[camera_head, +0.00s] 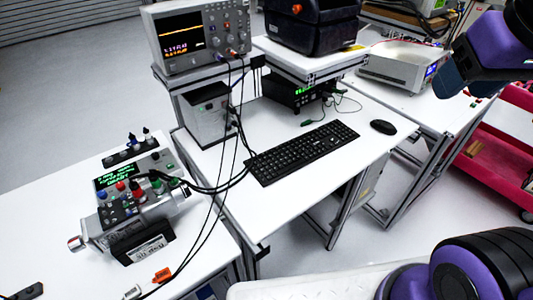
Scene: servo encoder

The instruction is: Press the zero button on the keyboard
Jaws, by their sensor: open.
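The black keyboard (303,152) lies flat on the white middle table, set at a slant with its right end farther back. Its keys are too small in the picture to read, so I cannot pick out the zero button. Purple and dark links of my own arm show at the upper right and lower right, well apart from the keyboard. My gripper's fingers do not show in this view. Nothing covers the keyboard's top.
A black mouse (383,127) lies right of the keyboard. An oscilloscope (197,36) stands on a raised shelf behind. A servo encoder device (135,195) with cables sits on the left table. Black cables hang down left of the keyboard. Bare tabletop (290,200) lies in front.

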